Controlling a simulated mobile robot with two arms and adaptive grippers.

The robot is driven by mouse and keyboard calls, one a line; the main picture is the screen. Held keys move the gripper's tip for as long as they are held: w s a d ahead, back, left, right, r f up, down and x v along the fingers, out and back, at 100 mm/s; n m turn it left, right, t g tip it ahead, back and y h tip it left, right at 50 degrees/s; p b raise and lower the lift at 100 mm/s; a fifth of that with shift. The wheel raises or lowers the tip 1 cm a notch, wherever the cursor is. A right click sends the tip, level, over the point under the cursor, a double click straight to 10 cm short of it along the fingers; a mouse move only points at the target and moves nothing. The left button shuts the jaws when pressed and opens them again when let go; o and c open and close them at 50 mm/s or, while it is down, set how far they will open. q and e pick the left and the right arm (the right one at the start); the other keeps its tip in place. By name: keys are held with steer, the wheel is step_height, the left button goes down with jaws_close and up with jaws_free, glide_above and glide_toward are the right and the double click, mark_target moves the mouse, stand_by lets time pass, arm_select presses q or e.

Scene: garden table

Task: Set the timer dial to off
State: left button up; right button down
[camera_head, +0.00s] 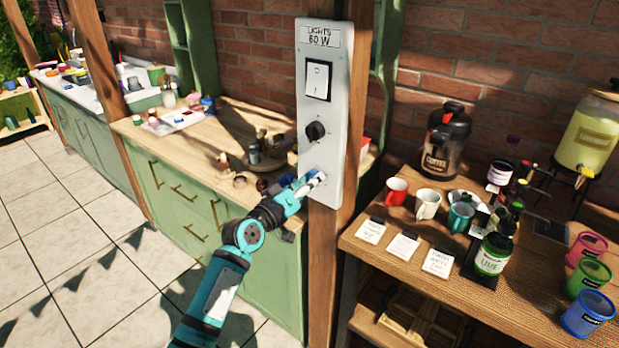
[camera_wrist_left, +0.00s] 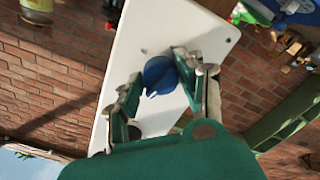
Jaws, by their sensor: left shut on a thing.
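A white wall panel (camera_head: 340,75), labelled LIGHTS 60 W, is fixed to a wooden post. It carries a rocker switch (camera_head: 317,80) and, below it, a black dial (camera_head: 316,131). My left gripper (camera_head: 312,181) is at the panel's lower part, below the black dial. In the left wrist view, a blue dial (camera_wrist_left: 160,74) on the panel (camera_wrist_left: 150,35) sits between the fingers of my left gripper (camera_wrist_left: 158,80), which is shut on it. The head view hides most of this blue dial behind the gripper. I cannot read any marks around it. My right gripper is out of view.
A wooden counter (camera_head: 190,150) with green doors and small items stands left of the post. On the right, a wooden table (camera_head: 390,258) holds mugs, cards, a coffee jug (camera_head: 445,140), a green bottle (camera_head: 492,255) and a yellow drink dispenser (camera_head: 588,135).

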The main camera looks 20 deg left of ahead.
arm_select(q)
steer(key=shift+r+n+p, duration=0.1)
steer(key=shift+n+p, duration=0.55)
steer(key=shift+n, duration=0.95)
steer(key=o, duration=1.2)
steer(key=shift+a, duration=0.1)
steer(key=shift+c, duration=0.2)
steer(key=v, duration=1.2)
